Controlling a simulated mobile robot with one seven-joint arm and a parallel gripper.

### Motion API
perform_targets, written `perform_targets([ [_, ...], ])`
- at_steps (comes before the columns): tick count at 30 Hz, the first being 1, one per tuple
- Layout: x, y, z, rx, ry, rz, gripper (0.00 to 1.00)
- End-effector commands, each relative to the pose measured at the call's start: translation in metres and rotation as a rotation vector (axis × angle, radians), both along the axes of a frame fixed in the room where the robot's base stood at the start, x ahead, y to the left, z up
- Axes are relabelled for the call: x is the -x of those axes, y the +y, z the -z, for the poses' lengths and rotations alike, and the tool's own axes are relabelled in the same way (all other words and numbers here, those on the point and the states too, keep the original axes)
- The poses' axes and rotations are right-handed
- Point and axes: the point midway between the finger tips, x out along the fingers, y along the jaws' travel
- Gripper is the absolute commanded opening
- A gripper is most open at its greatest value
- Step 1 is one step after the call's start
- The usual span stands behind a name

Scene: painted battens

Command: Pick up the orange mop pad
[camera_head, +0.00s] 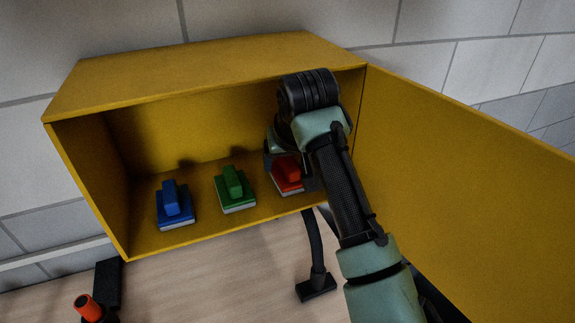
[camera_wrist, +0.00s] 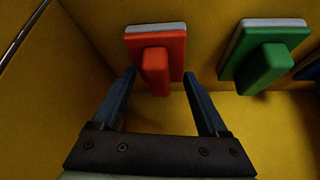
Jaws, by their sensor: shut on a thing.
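The orange mop pad (camera_head: 289,171), red-orange with a pale base and an upright block handle, is at the right end of the yellow cabinet's floor. It also shows at the top middle of the wrist view (camera_wrist: 155,60). My gripper (camera_wrist: 160,76) is shut on the orange mop pad, with one dark finger on each side of it. In the head view my arm and wrist hide part of the pad and the fingertips. I cannot tell whether the pad is lifted off the floor.
The yellow cabinet (camera_head: 190,74) is open at the front, its door (camera_head: 455,165) swung out right. A green pad (camera_head: 234,188) and a blue pad (camera_head: 174,206) stand left of the orange one. An orange-topped black object (camera_head: 87,306) is at lower left.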

Motion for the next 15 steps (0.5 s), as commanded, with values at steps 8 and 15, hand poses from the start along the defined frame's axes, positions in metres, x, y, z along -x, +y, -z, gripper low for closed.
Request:
perform_targets([
  [8,0.011,-0.002,-0.003,0.0,0.0,0.0,0.22],
  [15,0.04,-0.008,-0.003,-0.002,-0.002,0.0,0.22],
])
